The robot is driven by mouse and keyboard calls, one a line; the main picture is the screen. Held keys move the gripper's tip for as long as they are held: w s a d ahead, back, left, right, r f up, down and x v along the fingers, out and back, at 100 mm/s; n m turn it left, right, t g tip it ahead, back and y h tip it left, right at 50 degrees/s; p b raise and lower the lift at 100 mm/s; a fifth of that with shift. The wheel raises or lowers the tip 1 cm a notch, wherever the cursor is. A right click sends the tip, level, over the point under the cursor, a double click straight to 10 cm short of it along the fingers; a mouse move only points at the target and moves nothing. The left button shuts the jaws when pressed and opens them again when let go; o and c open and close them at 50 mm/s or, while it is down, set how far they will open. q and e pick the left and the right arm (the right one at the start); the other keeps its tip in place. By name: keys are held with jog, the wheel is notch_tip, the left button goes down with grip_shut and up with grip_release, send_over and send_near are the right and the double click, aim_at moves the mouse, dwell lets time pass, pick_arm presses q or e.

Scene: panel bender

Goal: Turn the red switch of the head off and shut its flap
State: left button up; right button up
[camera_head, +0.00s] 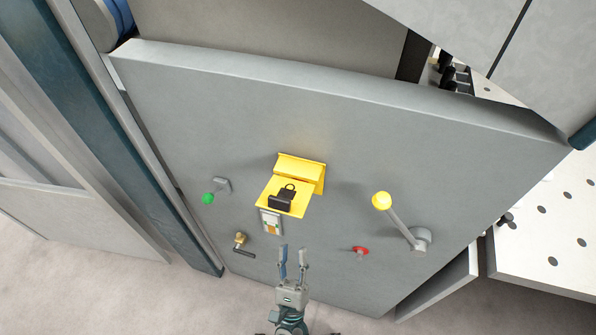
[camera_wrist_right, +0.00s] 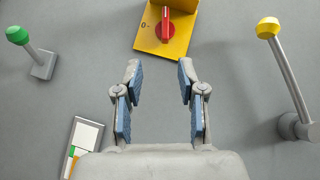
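The yellow switch housing (camera_head: 300,168) is mounted on the grey panel. Its yellow flap (camera_head: 275,204), with a black catch (camera_head: 284,197) on it, appears to stand open, sticking out from the panel. The red switch (camera_wrist_right: 165,24) shows in the right wrist view on a yellow plate (camera_wrist_right: 181,42), its handle upright, with a "0" mark to its left. The switch is hidden in the head view. My right gripper (camera_head: 293,252) is open and empty, below the housing; its fingers (camera_wrist_right: 160,68) point up toward the switch, apart from it. My left gripper is not in view.
A green-knobbed lever (camera_head: 208,197) is at the left and a yellow-knobbed lever (camera_head: 382,201) at the right. A small plate (camera_head: 271,222) sits under the flap. A brass fitting with a black handle (camera_head: 242,246) and a red knob (camera_head: 360,250) are lower on the panel.

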aim_at(295, 186)
pick_arm(q)
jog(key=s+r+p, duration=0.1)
jog(key=p, duration=0.1)
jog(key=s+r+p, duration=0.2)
jog(key=p, duration=0.1)
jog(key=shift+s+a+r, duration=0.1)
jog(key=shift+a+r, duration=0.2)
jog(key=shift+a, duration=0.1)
pick_arm(e)
jog(key=shift+m, duration=0.5)
jog(key=x, duration=1.1)
jog(key=r+x, duration=0.1)
jog(key=x, duration=0.5)
jog(key=shift+s+d+r, duration=0.1)
jog(key=shift+s+d, duration=0.1)
jog(key=shift+a, duration=0.1)
jog(key=shift+c, duration=0.2)
